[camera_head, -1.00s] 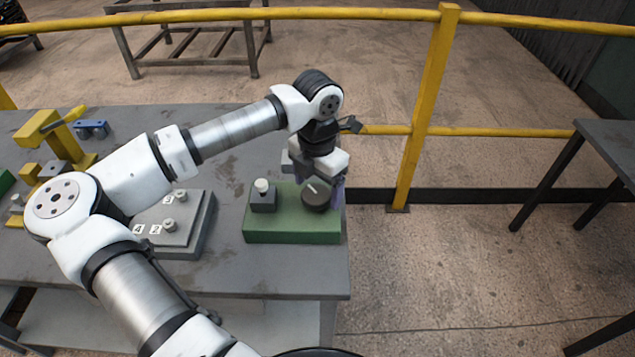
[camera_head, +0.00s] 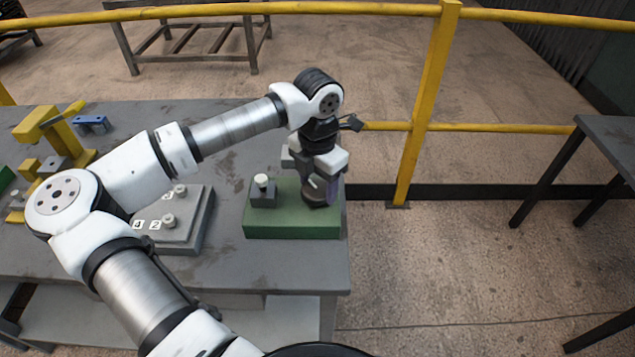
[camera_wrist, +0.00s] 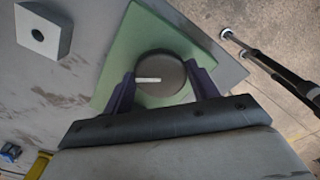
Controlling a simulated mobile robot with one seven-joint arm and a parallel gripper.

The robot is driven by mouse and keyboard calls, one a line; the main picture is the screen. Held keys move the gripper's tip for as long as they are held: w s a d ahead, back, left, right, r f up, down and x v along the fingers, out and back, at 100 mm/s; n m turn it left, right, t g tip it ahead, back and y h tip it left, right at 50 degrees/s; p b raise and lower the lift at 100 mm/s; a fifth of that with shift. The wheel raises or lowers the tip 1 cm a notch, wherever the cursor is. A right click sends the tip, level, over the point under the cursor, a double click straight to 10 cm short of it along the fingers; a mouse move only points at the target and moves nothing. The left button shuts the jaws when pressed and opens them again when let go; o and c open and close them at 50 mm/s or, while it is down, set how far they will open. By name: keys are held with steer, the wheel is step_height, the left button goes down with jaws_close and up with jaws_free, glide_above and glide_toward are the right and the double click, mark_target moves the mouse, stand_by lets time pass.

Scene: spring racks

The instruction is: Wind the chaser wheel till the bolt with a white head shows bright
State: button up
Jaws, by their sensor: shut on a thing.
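The chaser wheel (camera_wrist: 165,68) is a dark round knob with a white line on top. It sits at the right end of a green base (camera_head: 290,229) on the table. My gripper (camera_wrist: 164,87) is shut on the wheel, with one purple finger on each side. In the head view my gripper (camera_head: 322,190) hides much of the wheel (camera_head: 313,200). The white-headed bolt (camera_head: 262,180) stands in a small dark grey block (camera_head: 262,196) on the left of the green base. Its head looks pale; I cannot tell whether it is lit.
A grey plate (camera_head: 205,222) with pegs and number labels lies left of the green base, partly behind my arm. A yellow clamp-like fixture (camera_head: 45,125) and a blue piece (camera_head: 92,123) stand further left. A grey block with a dark hole (camera_wrist: 42,30) shows in the wrist view. A yellow railing (camera_head: 425,105) runs behind.

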steer(key=shift+f+b, duration=0.15)
steer(key=shift+b, duration=0.2)
steer(key=m+b, duration=0.3)
steer(key=shift+f+b, duration=0.15)
steer(key=shift+b, duration=0.25)
steer(key=m+b, duration=0.4)
steer(key=m, duration=0.1)
steer(key=shift+s+m, duration=0.1)
steer(key=shift+m, duration=0.2)
steer(key=m+b, duration=0.1)
steer(key=m, duration=0.1)
steer(key=m+b, duration=0.2)
steer(key=m, duration=0.1)
steer(key=shift+s+r, duration=0.1)
steer(key=shift+r, duration=0.1)
steer(key=shift+r+m+b, duration=0.1)
steer(key=shift+m+b, duration=0.6)
steer(key=shift+m, duration=2.1)
steer(key=o, duration=1)
steer(key=shift+c, duration=0.2)
